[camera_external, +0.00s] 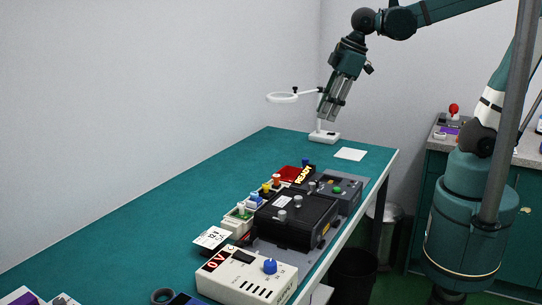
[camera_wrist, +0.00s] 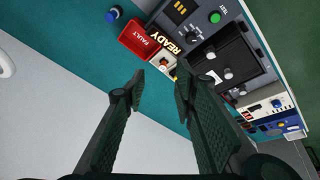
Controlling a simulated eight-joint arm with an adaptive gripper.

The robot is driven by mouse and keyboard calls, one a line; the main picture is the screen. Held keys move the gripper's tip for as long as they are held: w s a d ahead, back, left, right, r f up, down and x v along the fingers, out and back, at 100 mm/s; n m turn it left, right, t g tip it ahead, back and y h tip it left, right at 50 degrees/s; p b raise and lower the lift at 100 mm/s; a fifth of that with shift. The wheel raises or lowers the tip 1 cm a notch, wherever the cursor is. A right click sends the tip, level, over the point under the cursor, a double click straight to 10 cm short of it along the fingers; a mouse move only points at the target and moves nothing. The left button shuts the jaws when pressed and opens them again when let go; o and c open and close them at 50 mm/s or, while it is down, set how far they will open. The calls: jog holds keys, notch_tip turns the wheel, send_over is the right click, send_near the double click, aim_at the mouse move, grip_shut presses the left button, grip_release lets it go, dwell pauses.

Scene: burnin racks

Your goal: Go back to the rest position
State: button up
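My gripper (camera_external: 331,106) hangs in the air above the far end of the green bench (camera_external: 150,216), in front of the white magnifier lamp (camera_external: 283,97). In the wrist view, my gripper (camera_wrist: 159,82) shows two dark fingers standing apart with nothing between them. Below and beyond the fingertips lie the test rig (camera_wrist: 224,62) with its black box, a yellow READY sign (camera_wrist: 170,42) and a red FAULT bin (camera_wrist: 138,38). The gripper is well clear of them all.
A white power supply (camera_external: 246,277) with a red display stands at the near end of the bench. A white card (camera_external: 350,154) lies near the far right edge. A side cabinet with a red-topped device (camera_external: 454,110) stands at right. The left of the bench is largely bare.

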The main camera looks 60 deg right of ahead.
jog(key=s+d+m+t, duration=0.1)
jog(key=s+d+m, duration=0.1)
jog(key=d, duration=0.3)
jog(key=s+d+f+m+t+h, duration=0.1)
jog(key=s+d+m, duration=0.2)
jog(key=d, duration=0.3)
jog(key=s+d+f+m+t, duration=0.1)
jog(key=s+d+m, duration=0.1)
jog(key=d, duration=0.4)
jog(key=shift+s+m, duration=0.3)
jog(key=shift+m, duration=0.4)
jog(key=shift+f, duration=0.1)
